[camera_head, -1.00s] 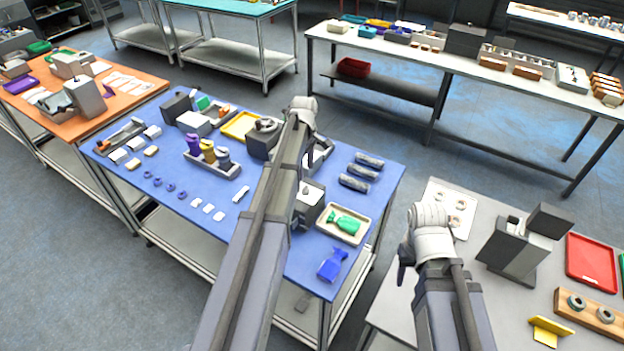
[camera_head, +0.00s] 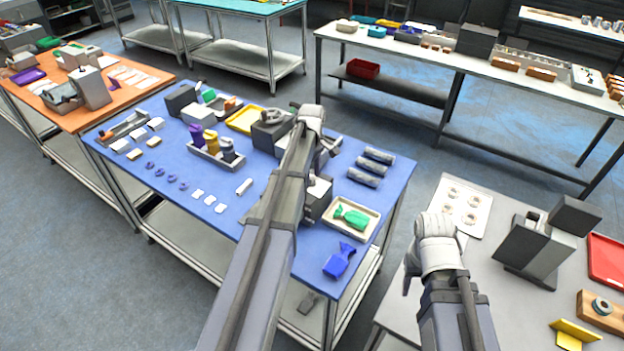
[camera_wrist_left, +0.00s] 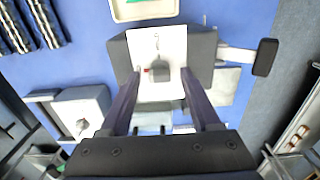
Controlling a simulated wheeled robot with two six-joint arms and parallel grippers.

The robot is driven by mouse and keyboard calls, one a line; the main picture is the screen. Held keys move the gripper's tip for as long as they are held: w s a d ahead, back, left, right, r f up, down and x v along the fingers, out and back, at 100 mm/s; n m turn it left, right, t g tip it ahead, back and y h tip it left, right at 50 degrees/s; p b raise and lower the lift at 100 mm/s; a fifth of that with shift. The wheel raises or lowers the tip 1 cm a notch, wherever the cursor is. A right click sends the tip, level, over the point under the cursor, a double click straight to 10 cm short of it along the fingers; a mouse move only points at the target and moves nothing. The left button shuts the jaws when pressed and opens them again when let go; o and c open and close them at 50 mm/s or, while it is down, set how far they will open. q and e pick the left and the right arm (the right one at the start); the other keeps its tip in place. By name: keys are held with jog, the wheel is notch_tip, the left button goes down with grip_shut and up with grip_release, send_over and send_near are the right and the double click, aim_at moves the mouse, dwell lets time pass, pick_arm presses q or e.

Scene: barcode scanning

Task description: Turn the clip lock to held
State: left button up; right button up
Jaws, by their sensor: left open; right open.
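A dark box with a white top plate (camera_wrist_left: 172,42) lies ahead of my left gripper (camera_wrist_left: 160,80) in the left wrist view. A small grey knob (camera_wrist_left: 160,73), possibly the clip lock, sits on the plate beside a tiny red mark. The open fingers straddle the knob in this view, with nothing visibly held; the height gap is unclear. A pale arm with a black end (camera_wrist_left: 265,57) sticks out right of the box. In the head view the box (camera_head: 318,190) is partly hidden behind my left arm. My right gripper (camera_head: 408,283) hangs at the grey table's edge, fingers barely visible.
On the blue table, a tray with a green item (camera_head: 351,216), a blue item (camera_head: 340,260) and dark cylinders (camera_head: 371,167) lie near the box. A grey holder (camera_head: 216,158) with bottles stands left of my arm. A grey device (camera_head: 540,240) stands on the right table.

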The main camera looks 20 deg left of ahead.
pick_arm(q)
grip_shut()
dwell(0.5)
